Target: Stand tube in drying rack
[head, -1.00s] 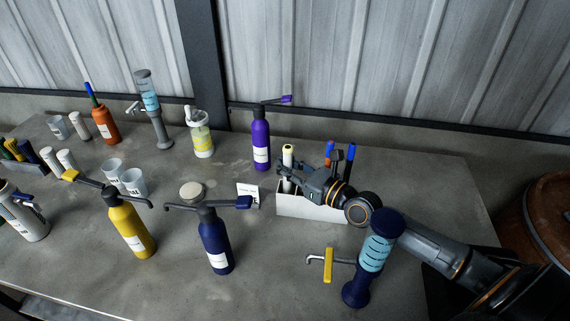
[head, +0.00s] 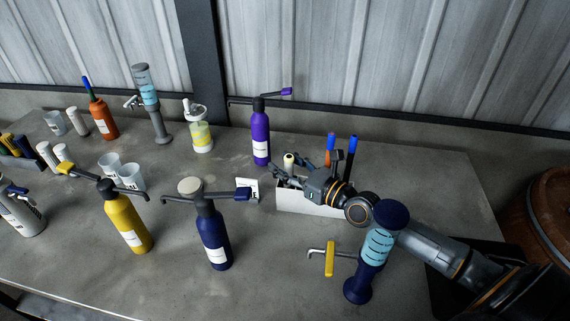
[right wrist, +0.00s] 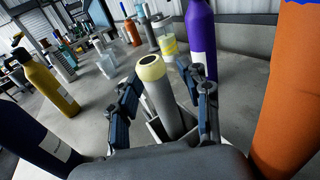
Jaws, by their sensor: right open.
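A pale grey tube with a cream top (head: 289,160) stands in the white box-shaped rack (head: 310,209) at the table's right. In the right wrist view the tube (right wrist: 160,100) stands nearly upright between my open fingers, with gaps visible on both sides. My right gripper (right wrist: 165,105) reaches over the rack from the right, and in the head view it shows at the tube (head: 283,177). The tube's lower end is hidden inside the rack. My left gripper is in neither view.
Blue-topped and orange sticks (head: 351,150) stand in the rack's right part. A purple bottle (head: 261,140) stands behind it, a navy bottle (head: 215,245) to its left, and a blue dispenser column (head: 377,250) in front. A small white card (head: 248,190) stands beside the rack.

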